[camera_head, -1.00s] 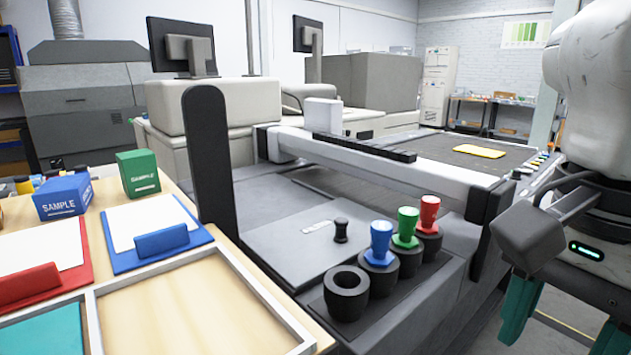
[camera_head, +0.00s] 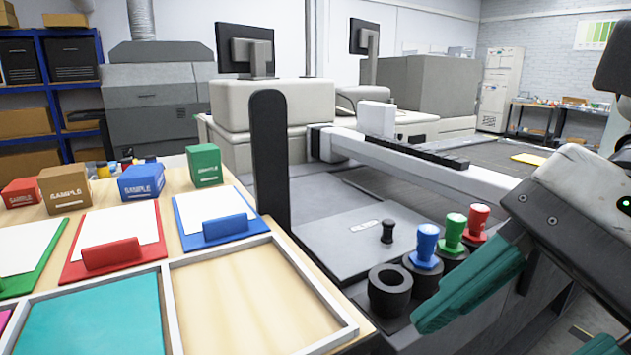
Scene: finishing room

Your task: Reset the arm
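My gripper (camera_head: 505,330) is at the lower right, with its teal fingers spread apart. One finger is just right of and in front of the stamp holders; the other is cut off by the bottom edge. I see nothing held between them. A blue stamp (camera_head: 425,246), a green stamp (camera_head: 451,233) and a red stamp (camera_head: 476,222) stand upright in a row of black holders. The front holder (camera_head: 389,291) is empty. A small black knob (camera_head: 387,232) stands on the grey panel behind the holders.
The wooden table (camera_head: 232,181) at left carries coloured clipboards, SAMPLE boxes and a divided frame (camera_head: 262,242) with one bare compartment. A dark upright post (camera_head: 268,160) and the white machine beam (camera_head: 425,172) stand beyond. Some floor shows at the lower right.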

